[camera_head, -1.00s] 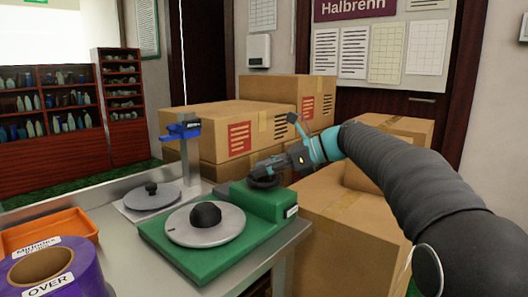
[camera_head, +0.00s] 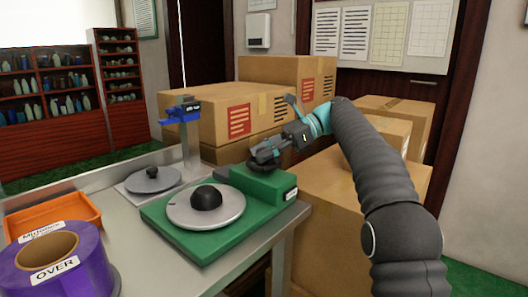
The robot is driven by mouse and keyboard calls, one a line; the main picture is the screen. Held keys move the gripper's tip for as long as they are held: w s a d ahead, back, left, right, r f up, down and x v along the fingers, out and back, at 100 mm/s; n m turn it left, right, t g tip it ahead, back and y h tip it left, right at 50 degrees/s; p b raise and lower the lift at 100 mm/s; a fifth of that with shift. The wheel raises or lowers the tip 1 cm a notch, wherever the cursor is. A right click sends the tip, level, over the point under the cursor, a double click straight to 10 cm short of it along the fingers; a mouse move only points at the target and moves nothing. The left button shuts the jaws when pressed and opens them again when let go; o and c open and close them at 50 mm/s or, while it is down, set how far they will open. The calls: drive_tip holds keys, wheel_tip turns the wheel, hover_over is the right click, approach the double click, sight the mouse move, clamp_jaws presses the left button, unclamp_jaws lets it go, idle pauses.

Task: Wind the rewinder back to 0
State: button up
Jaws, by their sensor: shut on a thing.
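The green rewinder (camera_head: 190,240) sits on the metal table, with a grey disc (camera_head: 232,212) and black hub (camera_head: 206,197) on its flat base. Its raised green block (camera_head: 264,187) is at the back right and has a small white label (camera_head: 291,194). My gripper (camera_head: 264,157) is at the top of this block, shut on a dark knob there. The fingers and arm hide most of the knob. I cannot read any scale on it.
A grey turntable (camera_head: 152,180) and a post with a blue device (camera_head: 181,112) stand behind. An orange tray (camera_head: 50,217) and purple roll (camera_head: 85,275) are at the left. Cardboard boxes (camera_head: 350,200) crowd behind and right of the table.

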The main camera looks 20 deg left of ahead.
drive_tip(key=shift+f, duration=0.1)
drive_tip(key=o, duration=1.2)
drive_tip(key=shift+a, duration=0.1)
drive_tip(key=shift+c, duration=0.2)
